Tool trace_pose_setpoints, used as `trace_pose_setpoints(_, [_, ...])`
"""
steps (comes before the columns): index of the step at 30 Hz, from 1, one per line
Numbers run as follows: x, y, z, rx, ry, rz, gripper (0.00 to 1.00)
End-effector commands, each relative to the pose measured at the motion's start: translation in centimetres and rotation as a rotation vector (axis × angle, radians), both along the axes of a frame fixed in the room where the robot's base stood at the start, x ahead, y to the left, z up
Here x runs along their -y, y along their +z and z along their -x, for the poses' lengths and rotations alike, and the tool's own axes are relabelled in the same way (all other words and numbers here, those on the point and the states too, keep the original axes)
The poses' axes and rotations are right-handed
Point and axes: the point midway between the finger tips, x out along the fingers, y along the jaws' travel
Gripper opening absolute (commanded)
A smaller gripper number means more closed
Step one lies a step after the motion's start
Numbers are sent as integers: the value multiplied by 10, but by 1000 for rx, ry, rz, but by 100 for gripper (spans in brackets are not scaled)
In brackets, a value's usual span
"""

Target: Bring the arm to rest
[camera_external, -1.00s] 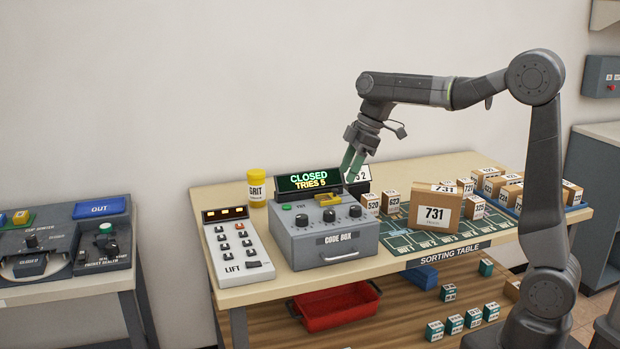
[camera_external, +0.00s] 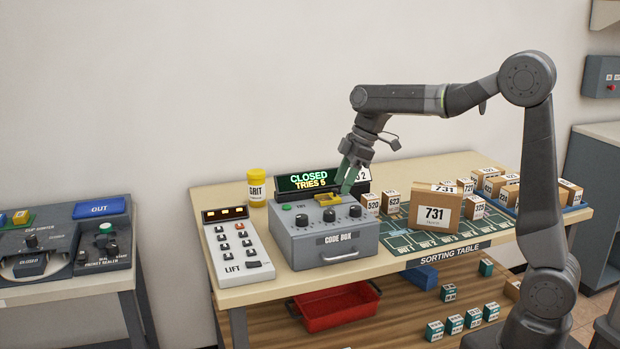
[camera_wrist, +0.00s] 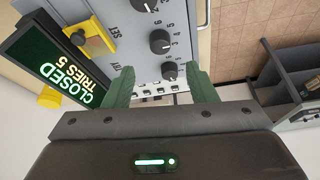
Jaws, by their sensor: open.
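My gripper (camera_external: 348,176) has green fingers and hangs above the back right of the grey code box (camera_external: 322,246), near its display (camera_external: 308,180). The display reads CLOSED, TRIES 5. In the wrist view my gripper (camera_wrist: 160,88) is open and nothing shows between its fingers; the code box face (camera_wrist: 140,30) with its dials lies beyond them. I cannot tell whether the fingertips touch the box. A yellow part (camera_external: 327,199) sits on top of the box beside the fingers.
The sorting table (camera_external: 230,293) also holds a LIFT panel (camera_external: 238,248), a yellow GRIT jar (camera_external: 257,188) and a large 731 carton (camera_external: 435,208) with smaller boxes. A red tray (camera_external: 335,308) is on the shelf below. The space above the table's left side is clear.

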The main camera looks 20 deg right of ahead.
Motion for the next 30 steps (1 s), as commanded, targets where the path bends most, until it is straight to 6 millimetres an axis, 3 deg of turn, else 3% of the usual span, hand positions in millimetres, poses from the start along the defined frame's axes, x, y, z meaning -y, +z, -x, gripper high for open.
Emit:
trace_pose_setpoints(6, [-17, -41, -2, -2, 2, 2, 52])
trace_pose_setpoints(12, [-28, -67, -4, -2, 2, 2, 52])
trace_pose_setpoints(17, [-32, -77, -5, 0, 1, 0, 52])
trace_pose_setpoints(30, [-31, -75, -5, 1, -8, -1, 52])
